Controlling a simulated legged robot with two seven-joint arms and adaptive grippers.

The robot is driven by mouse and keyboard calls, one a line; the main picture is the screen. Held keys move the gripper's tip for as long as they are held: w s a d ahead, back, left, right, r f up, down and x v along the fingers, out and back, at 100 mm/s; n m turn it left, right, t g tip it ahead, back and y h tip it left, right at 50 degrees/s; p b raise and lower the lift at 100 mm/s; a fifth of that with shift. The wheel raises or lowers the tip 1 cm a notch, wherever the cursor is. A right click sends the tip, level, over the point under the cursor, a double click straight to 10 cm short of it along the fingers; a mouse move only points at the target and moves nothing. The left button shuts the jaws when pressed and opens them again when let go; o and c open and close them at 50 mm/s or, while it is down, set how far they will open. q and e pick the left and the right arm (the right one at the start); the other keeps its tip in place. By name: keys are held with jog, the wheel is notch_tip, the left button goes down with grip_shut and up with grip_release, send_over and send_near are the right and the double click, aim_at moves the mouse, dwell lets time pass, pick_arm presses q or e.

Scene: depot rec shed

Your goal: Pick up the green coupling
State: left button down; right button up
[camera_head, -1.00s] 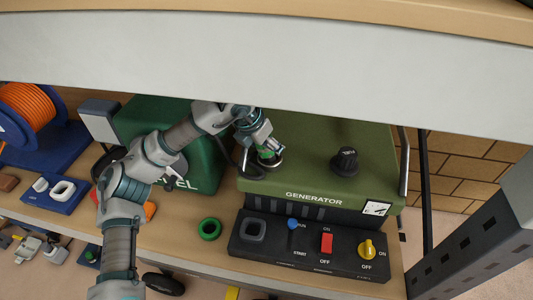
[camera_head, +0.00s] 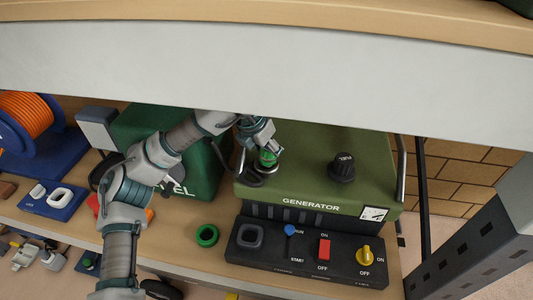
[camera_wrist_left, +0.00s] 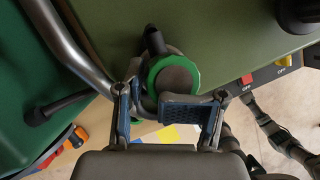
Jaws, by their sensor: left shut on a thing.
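The green coupling (camera_head: 267,157) is at the top left edge of the olive generator (camera_head: 310,160), at the tip of my left gripper (camera_head: 265,150). In the left wrist view the coupling (camera_wrist_left: 172,77) shows as a green ribbed ring around a grey round face. My left gripper (camera_wrist_left: 168,108) is shut on it, with a finger to either side of its lower part. The exact contact is partly hidden by the finger pads. I cannot tell whether the coupling is clear of the generator. My right gripper is not in view.
A separate green ring (camera_head: 207,235) lies on the bench (camera_head: 190,218). The generator's switch panel (camera_head: 305,250) stands in front. A green box (camera_head: 205,175) and an orange cable reel (camera_head: 28,118) are at left. A grey shelf edge (camera_head: 250,65) overhangs the back.

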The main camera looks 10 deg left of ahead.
pick_arm(q)
notch_tip(320, 180, up, 8)
jog(key=shift+s+f+p, duration=0.1)
jog(key=shift+f+p, duration=0.15)
jog(key=shift+p, duration=0.05)
jog(key=shift+d+r, duration=0.1)
jog(key=shift+r, duration=0.25)
jog(key=shift+d+r, duration=0.1)
jog(key=shift+r, duration=0.05)
jog(key=shift+c, duration=1.9)
grip_release()
jog(key=shift+a, duration=0.2)
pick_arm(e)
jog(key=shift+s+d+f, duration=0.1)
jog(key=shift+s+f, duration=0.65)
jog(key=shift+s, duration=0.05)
